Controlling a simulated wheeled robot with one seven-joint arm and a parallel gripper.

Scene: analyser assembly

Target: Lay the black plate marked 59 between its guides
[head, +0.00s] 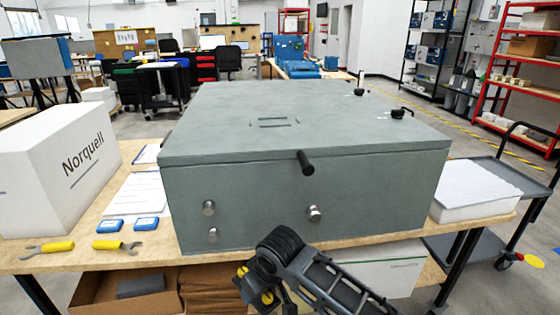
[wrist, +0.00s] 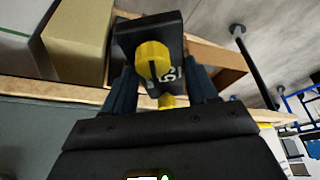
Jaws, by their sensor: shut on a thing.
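My gripper (head: 258,286) hangs low at the front of the table, before the grey analyser case. In the wrist view my gripper (wrist: 161,78) is shut on a black plate (wrist: 130,35). The plate has a yellow round knob (wrist: 153,60) and white digits beside it, tilted and partly covered, so I cannot read them surely. In the head view the plate is mostly hidden by my arm, with yellow bits showing. The grey analyser case (head: 305,125) stands on the table with its top in place.
A white Norquell box (head: 60,165), two yellow-handled wrenches (head: 45,250), small blue boxes (head: 146,223) and papers lie left of the case. A black handle (head: 305,162) juts from its front. A cardboard box (head: 125,292) sits under the table. A trolley (head: 497,170) stands right.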

